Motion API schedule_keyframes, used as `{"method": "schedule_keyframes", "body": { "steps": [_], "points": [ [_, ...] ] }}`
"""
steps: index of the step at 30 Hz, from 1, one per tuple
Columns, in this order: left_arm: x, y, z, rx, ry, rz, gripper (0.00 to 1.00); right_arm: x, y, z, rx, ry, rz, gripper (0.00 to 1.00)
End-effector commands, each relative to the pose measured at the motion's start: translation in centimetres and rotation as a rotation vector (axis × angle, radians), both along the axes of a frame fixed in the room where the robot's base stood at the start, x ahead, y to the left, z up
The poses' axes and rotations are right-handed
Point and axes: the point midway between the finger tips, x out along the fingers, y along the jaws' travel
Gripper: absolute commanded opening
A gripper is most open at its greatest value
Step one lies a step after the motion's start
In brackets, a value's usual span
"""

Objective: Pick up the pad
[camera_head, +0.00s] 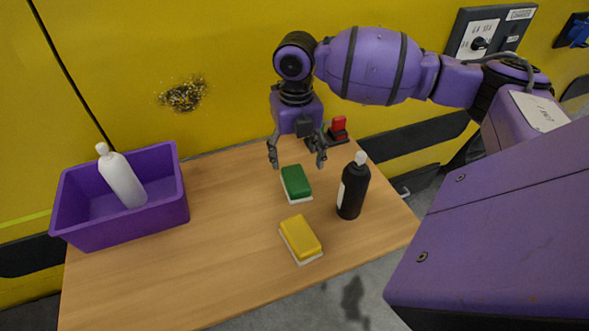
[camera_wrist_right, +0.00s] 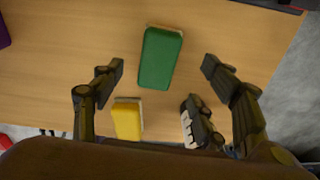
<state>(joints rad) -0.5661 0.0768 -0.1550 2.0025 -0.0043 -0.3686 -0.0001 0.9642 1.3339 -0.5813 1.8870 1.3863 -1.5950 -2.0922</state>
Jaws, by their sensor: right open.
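A green pad with a pale underside (camera_head: 296,182) lies flat on the wooden table. A yellow pad with a pale underside (camera_head: 300,238) lies nearer the table's front edge. My right gripper (camera_head: 297,163) is open and empty, pointing down above the table by the green pad, apart from it. In the right wrist view the green pad (camera_wrist_right: 160,58) shows between the open fingertips (camera_wrist_right: 163,67), and the yellow pad (camera_wrist_right: 127,120) shows lower, near the left finger. My left gripper is not in view.
A black bottle (camera_head: 352,189) stands right of the pads; it is partly hidden in the right wrist view. A purple bin (camera_head: 125,233) holding a white bottle (camera_head: 122,180) is at the left. A red-and-black item (camera_head: 338,127) sits at the back edge. The table's left-centre (camera_head: 220,230) is clear.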

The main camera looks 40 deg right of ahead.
Motion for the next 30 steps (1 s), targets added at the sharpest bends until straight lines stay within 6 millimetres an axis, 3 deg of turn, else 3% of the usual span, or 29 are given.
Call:
{"method": "schedule_keyframes", "body": {
  "steps": [11,18,26,30],
  "points": [
    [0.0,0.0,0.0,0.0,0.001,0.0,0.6,-0.2,0.2,-3.6,0.001,0.004,0.0,0.67],
    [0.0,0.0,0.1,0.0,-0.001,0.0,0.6,-0.3,0.3,-7.1,0.001,0.003,0.0,0.67],
    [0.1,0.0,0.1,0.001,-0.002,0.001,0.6,-0.2,0.2,-7.7,-0.001,0.0,0.0,0.67],
    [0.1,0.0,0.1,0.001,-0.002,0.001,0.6,-0.2,0.3,-7.7,0.0,0.0,0.0,0.5]
  ]
}}
